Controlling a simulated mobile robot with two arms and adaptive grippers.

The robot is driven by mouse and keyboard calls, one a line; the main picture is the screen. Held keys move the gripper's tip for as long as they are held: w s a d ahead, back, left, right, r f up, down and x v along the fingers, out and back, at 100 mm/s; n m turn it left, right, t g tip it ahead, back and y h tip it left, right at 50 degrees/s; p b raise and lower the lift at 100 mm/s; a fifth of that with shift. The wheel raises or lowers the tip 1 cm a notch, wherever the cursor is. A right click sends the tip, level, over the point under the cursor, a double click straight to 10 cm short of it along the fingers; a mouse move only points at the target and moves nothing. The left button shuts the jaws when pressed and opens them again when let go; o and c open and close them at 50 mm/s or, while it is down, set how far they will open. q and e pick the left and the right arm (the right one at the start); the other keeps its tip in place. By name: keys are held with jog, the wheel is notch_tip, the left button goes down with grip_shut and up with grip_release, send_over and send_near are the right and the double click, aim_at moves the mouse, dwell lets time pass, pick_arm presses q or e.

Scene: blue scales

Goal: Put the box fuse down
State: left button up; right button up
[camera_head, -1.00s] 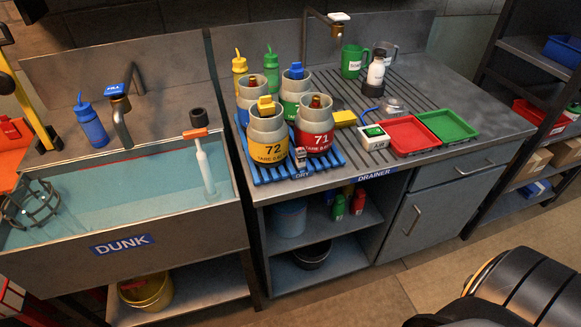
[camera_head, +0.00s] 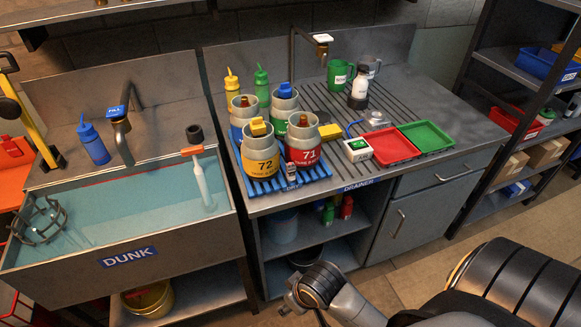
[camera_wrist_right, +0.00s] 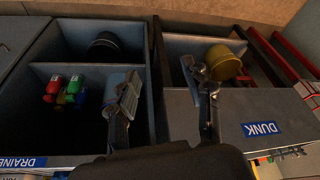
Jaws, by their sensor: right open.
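I cannot pick out a box fuse for sure in either view. My right gripper (camera_head: 298,291) is low in front of the shelves under the drainer counter in the head view. In the right wrist view its two fingers (camera_wrist_right: 165,92) stand well apart, with nothing seen held between them. A small white box with a green top (camera_head: 358,149) sits on the drainer (camera_head: 340,108), left of the red tray; I cannot tell what it is. My left gripper is not in view.
The DUNK sink (camera_head: 127,257) holds water at left. Canisters marked 72 (camera_head: 262,168) and 71 (camera_head: 304,152) stand on a blue rack. A red tray (camera_head: 388,147) and a green tray (camera_head: 426,136) lie at right. A yellow bucket (camera_wrist_right: 224,62) is under the sink.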

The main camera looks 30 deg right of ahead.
jog(key=w+r, duration=0.7)
jog(key=r, duration=0.1)
jog(key=m+h, duration=0.2)
jog(key=m, duration=0.3)
send_near(292, 167)
jog(key=shift+t, duration=0.3)
jog(key=p+x, duration=0.2)
jog(key=x, duration=0.5)
jog(key=shift+w+f, duration=0.1)
jog(key=shift+w, duration=0.1)
jog(key=x, duration=0.1)
jog(key=p+x, duration=0.1)
jog(key=x, duration=0.2)
jog(key=shift+s+f+p, duration=0.3)
jog(key=shift+f+p, duration=0.05)
jog(key=shift+f, duration=0.15)
jog(key=shift+w+f, duration=0.15)
jog(key=shift+f, duration=0.15)
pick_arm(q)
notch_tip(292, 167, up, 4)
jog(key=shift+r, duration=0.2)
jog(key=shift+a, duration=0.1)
pick_arm(e)
jog(key=shift+c, duration=0.2)
grip_shut()
